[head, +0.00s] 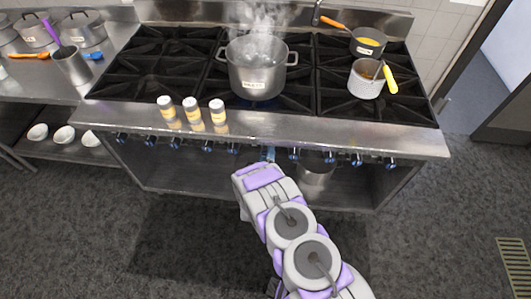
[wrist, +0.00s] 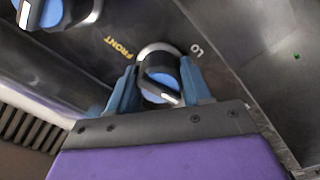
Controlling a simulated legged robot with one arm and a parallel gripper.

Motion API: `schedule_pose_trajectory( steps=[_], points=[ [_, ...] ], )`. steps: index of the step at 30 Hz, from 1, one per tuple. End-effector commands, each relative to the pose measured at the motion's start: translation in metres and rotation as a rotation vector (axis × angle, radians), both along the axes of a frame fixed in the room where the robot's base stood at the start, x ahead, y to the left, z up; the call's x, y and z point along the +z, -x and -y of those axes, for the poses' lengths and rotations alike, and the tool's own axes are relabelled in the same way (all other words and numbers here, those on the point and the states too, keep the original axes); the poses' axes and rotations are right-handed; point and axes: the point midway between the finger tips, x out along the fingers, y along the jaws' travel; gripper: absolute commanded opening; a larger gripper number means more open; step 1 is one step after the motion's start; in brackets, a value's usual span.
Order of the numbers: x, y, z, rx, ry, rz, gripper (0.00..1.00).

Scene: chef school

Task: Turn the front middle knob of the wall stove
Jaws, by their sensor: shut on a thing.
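The wall stove (head: 290,122) has a row of blue and black knobs along its front edge. In the wrist view, my gripper (wrist: 160,90) has its blue fingers on either side of one knob (wrist: 160,82), shut on it. "FRONT" and "LO" are printed beside this knob, and its white pointer is toward the lower right. In the head view, my gripper (head: 268,155) reaches the middle of the knob row, and my arm hides part of it. Another knob (wrist: 45,10) shows at the upper left of the wrist view.
A steaming pot (head: 256,80) stands on the middle burners. Three shakers (head: 190,108) stand on the front ledge. A small pot (head: 366,85) and a pan (head: 366,45) are at right. A pot (head: 315,172) sits on the shelf below. The floor (head: 450,220) at right is clear.

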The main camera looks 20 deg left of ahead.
Motion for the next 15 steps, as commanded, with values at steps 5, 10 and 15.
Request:
schedule_pose_trajectory(
  steps=[5, 10, 15],
  points=[
    [-0.0103, 0.0023, 0.0094, -0.014, -0.145, -0.061, 0.19],
    [-0.0115, 0.0029, 0.0094, -0.017, -0.300, -0.099, 0.19],
    [-0.0114, 0.0032, 0.0090, -0.018, -0.458, -0.138, 0.20]
  ],
)
